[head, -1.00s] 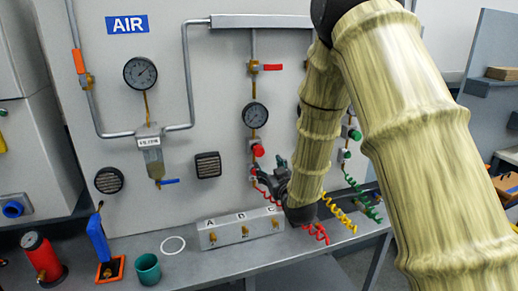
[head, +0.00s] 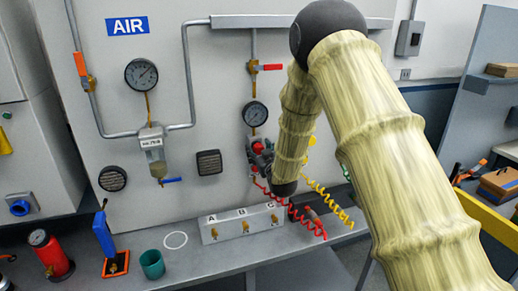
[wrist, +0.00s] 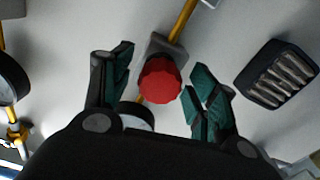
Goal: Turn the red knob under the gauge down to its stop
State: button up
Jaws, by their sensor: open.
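The red knob (head: 258,147) is on the wall panel just under the lower gauge (head: 255,114) in the head view. My gripper (head: 264,156) is at the knob and partly covers it there. In the wrist view the red knob (wrist: 160,81) is faceted and lies between the two green-padded fingers of my open gripper (wrist: 164,68). The fingers stand on either side of the knob, with a gap visible on both sides. I cannot tell how deep they reach around it.
A red-handled valve (head: 266,67) sits on the pipe above the gauge. A vent (head: 209,162) is left of the knob. A teal cup (head: 152,264) stands on the bench.

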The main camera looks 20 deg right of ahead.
jog(key=c, duration=1)
jog(key=shift+f+n+b, duration=0.15)
jog(key=shift+n+b, duration=0.15)
jog(key=shift+b, duration=0.3)
jog(key=shift+f+n+b, duration=0.1)
jog(key=shift+n+b, duration=0.5)
jog(key=shift+b, duration=0.3)
jog(key=n+b, duration=0.2)
jog(key=b, duration=0.1)
jog(key=shift+f, duration=0.1)
jog(key=n+b, duration=0.2)
jog(key=b, duration=0.1)
jog(key=shift+n, duration=0.3)
jog(key=shift+r+n+b, duration=0.25)
jog(key=shift+n+b, duration=0.85)
